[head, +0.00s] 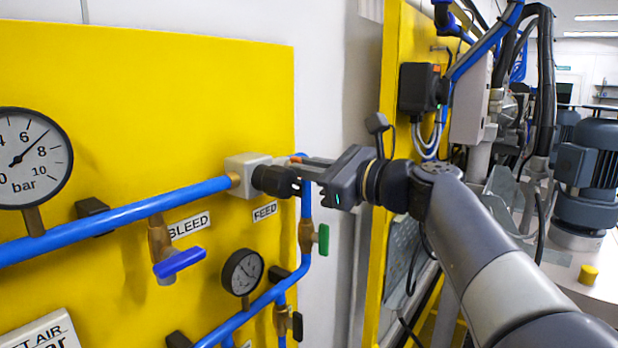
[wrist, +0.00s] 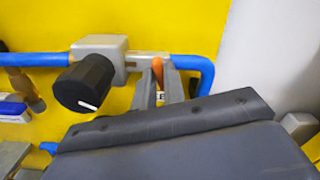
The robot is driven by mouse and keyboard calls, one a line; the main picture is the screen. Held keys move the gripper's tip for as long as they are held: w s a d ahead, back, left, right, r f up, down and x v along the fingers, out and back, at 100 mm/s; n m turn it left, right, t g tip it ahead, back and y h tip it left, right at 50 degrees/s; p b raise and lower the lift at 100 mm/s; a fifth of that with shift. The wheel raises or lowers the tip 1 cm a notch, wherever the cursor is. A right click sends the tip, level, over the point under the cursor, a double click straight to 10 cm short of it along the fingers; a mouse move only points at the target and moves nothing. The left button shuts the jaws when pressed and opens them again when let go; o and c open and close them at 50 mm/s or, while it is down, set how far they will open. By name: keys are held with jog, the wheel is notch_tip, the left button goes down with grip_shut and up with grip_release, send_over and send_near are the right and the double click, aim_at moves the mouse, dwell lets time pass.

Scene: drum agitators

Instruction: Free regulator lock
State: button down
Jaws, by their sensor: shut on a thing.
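The regulator is a grey block (head: 243,172) on the blue pipe with a black knob (head: 272,181) facing out; both also show in the wrist view, the block (wrist: 99,43) and the knob (wrist: 84,83) with its white mark. A small orange piece, apparently the lock (wrist: 157,66), is right of the block. My gripper (head: 304,165) reaches in from the right, beside the knob. In the wrist view its two fingers (wrist: 159,78) are on either side of the orange piece, shut on it. The fingers hide part of it.
A yellow panel (head: 120,90) carries blue pipes (head: 120,215), a large gauge (head: 30,158), a small gauge (head: 242,272), a blue-handled bleed valve (head: 180,262) and a green-handled valve (head: 323,239). The FEED label (head: 265,211) sits below the regulator. Free space lies in front of the panel.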

jog(key=shift+s+a+f+n+b, duration=0.1)
jog(key=shift+f+n+b, duration=0.05)
jog(key=shift+n+b, duration=2.85)
jog(key=shift+f+n+b, duration=0.15)
jog(key=shift+n+b, duration=1.7)
jog(key=shift+n, duration=2.15)
jog(key=c, duration=1.5)
grip_release()
jog(key=shift+s, duration=0.1)
jog(key=b+v, duration=0.2)
jog(key=v, duration=0.8)
jog(key=shift+s+d, duration=0.2)
jog(key=shift+d, duration=0.15)
